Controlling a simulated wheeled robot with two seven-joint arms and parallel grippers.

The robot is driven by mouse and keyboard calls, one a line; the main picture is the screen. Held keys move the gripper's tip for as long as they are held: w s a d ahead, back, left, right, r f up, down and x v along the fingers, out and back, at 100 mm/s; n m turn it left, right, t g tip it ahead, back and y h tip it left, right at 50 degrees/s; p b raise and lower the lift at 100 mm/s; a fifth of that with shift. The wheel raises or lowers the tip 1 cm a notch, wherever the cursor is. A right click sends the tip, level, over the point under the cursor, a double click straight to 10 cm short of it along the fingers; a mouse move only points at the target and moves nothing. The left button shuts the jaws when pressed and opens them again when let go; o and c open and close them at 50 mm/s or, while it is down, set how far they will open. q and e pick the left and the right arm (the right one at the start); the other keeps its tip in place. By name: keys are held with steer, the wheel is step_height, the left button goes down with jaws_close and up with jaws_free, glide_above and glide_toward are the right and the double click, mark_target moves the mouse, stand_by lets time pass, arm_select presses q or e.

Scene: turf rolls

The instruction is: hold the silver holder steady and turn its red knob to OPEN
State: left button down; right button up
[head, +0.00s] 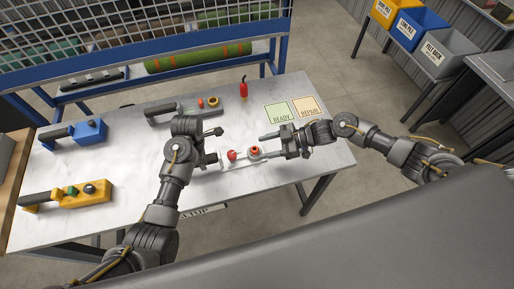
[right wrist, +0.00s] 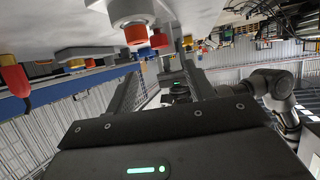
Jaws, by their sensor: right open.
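The silver holder (head: 243,158) lies near the table's front middle. On it are a red ball-shaped part (head: 232,155) and, to its right, a red knob (head: 254,149) on a pale collar. The knob (right wrist: 135,34) also shows large at the top of the right wrist view. My right gripper (head: 263,144) is open, its fingers pointing left at the knob's right side; no grip on it shows. My left gripper (head: 212,146) is at the holder's left end. Its wrist hides much of it, so I cannot tell how its fingers stand. The knob's marking is unreadable.
A blue holder (head: 89,131) and a yellow holder (head: 97,193) lie left. Green READY (head: 280,110) and orange REPAIR (head: 307,105) squares mark the right back. The table's front right is clear.

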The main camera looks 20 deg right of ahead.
steer(key=shift+d, duration=0.15)
arm_select(q)
steer(key=c, duration=1)
jaws_free()
steer(key=shift+w+f, duration=0.1)
steer(key=shift+o, duration=0.2)
